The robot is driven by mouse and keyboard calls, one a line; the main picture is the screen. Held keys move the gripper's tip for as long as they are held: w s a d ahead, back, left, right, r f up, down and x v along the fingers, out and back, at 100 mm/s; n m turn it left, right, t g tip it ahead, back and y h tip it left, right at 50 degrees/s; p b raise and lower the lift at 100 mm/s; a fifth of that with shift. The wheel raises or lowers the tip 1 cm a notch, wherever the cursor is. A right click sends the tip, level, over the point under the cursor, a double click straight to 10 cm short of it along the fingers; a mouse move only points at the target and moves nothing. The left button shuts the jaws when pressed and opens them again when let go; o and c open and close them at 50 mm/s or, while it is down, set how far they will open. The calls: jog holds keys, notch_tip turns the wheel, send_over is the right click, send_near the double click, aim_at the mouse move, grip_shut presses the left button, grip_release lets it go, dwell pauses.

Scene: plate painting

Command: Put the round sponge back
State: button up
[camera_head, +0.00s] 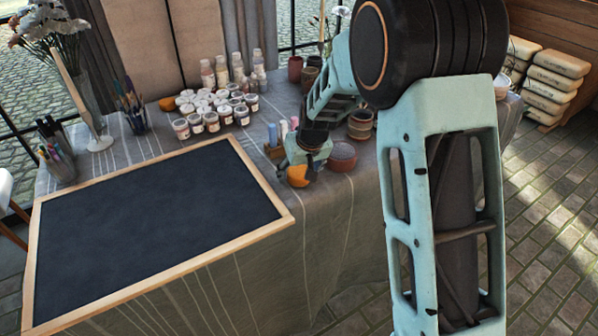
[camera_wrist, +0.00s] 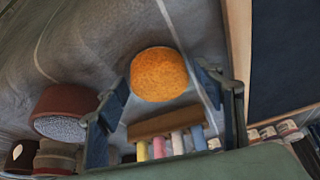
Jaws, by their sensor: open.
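The round orange sponge (camera_head: 299,177) is on the grey tablecloth, right of the blackboard's corner and partly hidden by my gripper in the head view. In the wrist view the sponge (camera_wrist: 158,74) shows whole, between and just beyond the fingertips. My gripper (camera_wrist: 163,85) is open, with one finger on each side of the picture and visible gaps to the sponge. In the head view my gripper (camera_head: 300,167) points down over the sponge. I cannot tell whether the fingers are level with it.
A wooden chalk holder (camera_wrist: 166,122) with coloured chalks stands close to the sponge. A reddish bowl (camera_head: 342,156) is to the right, with brown pots behind. The framed blackboard (camera_head: 160,220) lies left. Several paint jars (camera_head: 212,122) and a small orange object (camera_head: 167,104) are farther back.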

jog(key=p+v, duration=0.1)
jog(key=v, duration=1.1)
jog(key=shift+r+p, duration=0.15)
jog(key=shift+p, duration=0.25)
jog(key=shift+d+r, duration=0.1)
